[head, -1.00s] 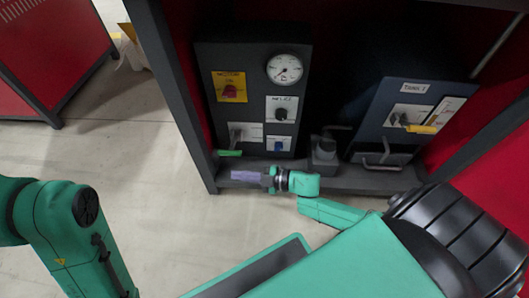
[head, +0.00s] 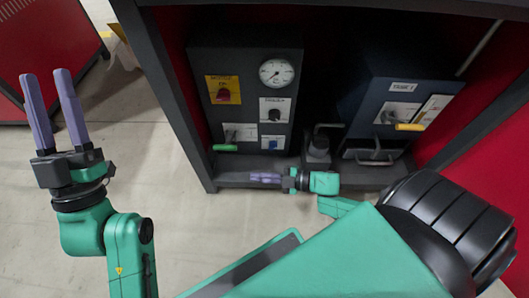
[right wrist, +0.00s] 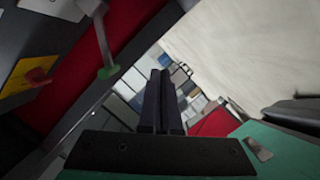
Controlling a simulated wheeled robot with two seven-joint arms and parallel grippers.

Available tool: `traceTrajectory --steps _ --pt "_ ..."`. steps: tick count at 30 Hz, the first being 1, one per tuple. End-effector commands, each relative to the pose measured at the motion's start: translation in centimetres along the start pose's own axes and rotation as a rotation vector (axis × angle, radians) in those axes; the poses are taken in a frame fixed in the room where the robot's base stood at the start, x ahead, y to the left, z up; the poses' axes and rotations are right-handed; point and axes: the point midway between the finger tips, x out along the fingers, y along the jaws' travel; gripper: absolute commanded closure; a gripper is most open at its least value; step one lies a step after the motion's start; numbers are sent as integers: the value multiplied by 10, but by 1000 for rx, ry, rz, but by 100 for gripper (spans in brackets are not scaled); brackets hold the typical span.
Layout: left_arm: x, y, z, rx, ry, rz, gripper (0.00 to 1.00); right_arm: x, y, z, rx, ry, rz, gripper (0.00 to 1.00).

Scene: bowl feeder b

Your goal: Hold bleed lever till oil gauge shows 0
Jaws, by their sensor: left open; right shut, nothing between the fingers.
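A dark control panel (head: 245,55) stands in the left of the cabinet. It carries a round white gauge (head: 277,73); its reading is too small to tell. A lever with a green handle (head: 225,147) sits at the panel's lower left; its green tip (right wrist: 108,71) and grey arm also show in the right wrist view. My right gripper (head: 252,177) is shut and empty, below and right of the green handle, apart from it. Its fingers (right wrist: 161,90) point away in the right wrist view. My left gripper (head: 49,76) is open and empty, raised over the floor at the left.
The panel also has a red knob on a yellow plate (head: 223,88), a black knob (head: 275,113) and a blue switch (head: 273,142). A second panel (head: 400,100) at right has a yellow-handled lever (head: 409,127). The cabinet's dark post (head: 165,90) stands left of the panels.

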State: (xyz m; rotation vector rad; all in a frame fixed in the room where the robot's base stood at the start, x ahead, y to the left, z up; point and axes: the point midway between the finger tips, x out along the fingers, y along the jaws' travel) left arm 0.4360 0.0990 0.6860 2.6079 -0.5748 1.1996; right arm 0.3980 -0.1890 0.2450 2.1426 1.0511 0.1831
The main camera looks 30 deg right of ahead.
Motion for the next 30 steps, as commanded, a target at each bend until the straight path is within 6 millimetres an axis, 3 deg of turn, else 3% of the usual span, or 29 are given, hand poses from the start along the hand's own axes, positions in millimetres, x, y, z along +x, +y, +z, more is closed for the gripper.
traceTrajectory --steps 4,9,30 --pt "-16 -1 30 -24 -108 -17 52 -10 1 -1 0 -1 0 100" --pt "-30 -1 50 -42 -180 -28 52 -16 0 0 -1 -1 0 100" --pt "-33 -1 54 -46 -193 -30 52 -17 0 0 -1 0 0 100"
